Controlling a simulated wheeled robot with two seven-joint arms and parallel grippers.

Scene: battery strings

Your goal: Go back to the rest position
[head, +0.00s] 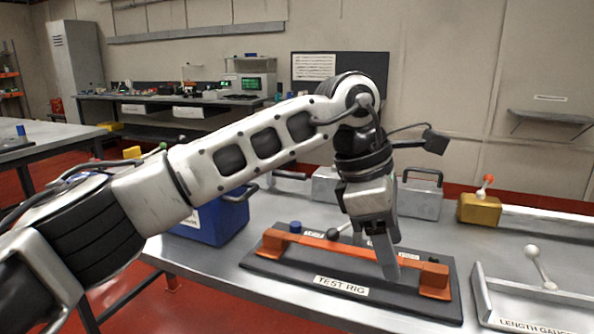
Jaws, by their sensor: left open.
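My left arm reaches in from the left across the view. My left gripper (385,262) points down over the test rig (342,286), a dark base with an orange bar (335,247). Its fingers are apart, and I see nothing held between them. I cannot tell if a fingertip touches the rig. The gripper hides part of the orange bar and the labels behind it. My right gripper is not in view.
A blue box (212,222) stands left of the rig. A length gauge (540,310) is at the right, with a yellow block (479,210) behind it. Grey cases (420,200) stand behind the rig. A workbench (170,98) runs along the back wall.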

